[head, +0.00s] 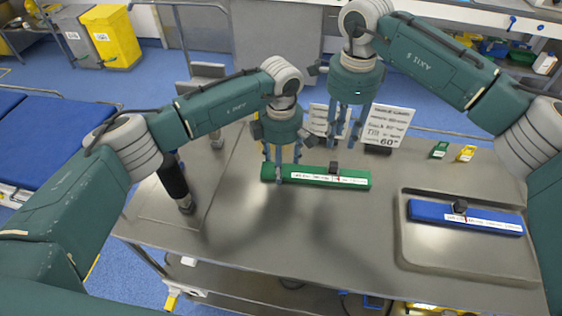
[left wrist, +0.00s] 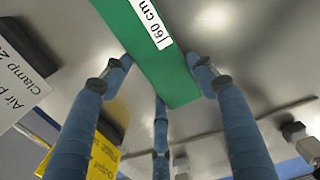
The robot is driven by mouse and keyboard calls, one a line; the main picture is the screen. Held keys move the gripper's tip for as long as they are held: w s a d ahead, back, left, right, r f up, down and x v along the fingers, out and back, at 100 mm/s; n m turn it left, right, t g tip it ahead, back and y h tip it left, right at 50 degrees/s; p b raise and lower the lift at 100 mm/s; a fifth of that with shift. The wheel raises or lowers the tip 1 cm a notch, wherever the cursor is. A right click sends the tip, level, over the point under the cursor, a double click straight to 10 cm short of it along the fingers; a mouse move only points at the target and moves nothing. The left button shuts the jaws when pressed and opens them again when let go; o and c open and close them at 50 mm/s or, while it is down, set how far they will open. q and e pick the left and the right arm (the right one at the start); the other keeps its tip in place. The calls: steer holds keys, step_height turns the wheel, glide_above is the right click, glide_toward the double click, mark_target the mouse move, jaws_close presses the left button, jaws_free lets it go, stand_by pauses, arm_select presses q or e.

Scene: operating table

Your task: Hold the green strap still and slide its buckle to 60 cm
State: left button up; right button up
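The green strap (head: 310,178) lies on the steel table with a white scale label along it and a black buckle (head: 334,168) right of its middle. My left gripper (head: 282,172) is low at the strap's left end, with fingers on both sides of it. In the left wrist view the strap's end (left wrist: 165,75) shows "60 cm" between the fingers, which look open, with a small gap at the right finger. Contact on the left side is unclear. My right gripper (head: 345,138) is open and empty, above and behind the buckle.
A blue strap (head: 465,216) with a black buckle lies in a steel tray (head: 414,262) at the right. Printed signs (head: 388,124) stand behind the green strap. Green (head: 440,150) and yellow (head: 466,153) cards stand at the back right. The table in front of the strap is clear.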

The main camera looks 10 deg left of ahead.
arm_select(q)
steer(key=o, duration=0.5)
steer(key=c, duration=0.8)
arm_select(e)
steer(key=shift+c, duration=0.3)
arm_select(q)
steer(key=shift+c, duration=0.2)
arm_select(e)
jaws_close()
arm_select(q)
steer(key=shift+d, duration=0.15)
arm_select(e)
steer(key=d+f+y, duration=0.1)
steer(key=d+y, duration=0.3)
steer(key=d, duration=0.8)
glide_toward(343, 171)
steer(key=shift+m, duration=0.3)
steer(key=f, duration=0.1)
steer(key=d+f, duration=0.1)
steer(key=f, duration=0.3)
steer(key=shift+d+f, duration=0.2)
steer(key=shift+d, duration=0.15)
steer(key=a, duration=0.2)
steer(key=shift+a+r, duration=0.15)
steer(key=shift+a, duration=0.6)
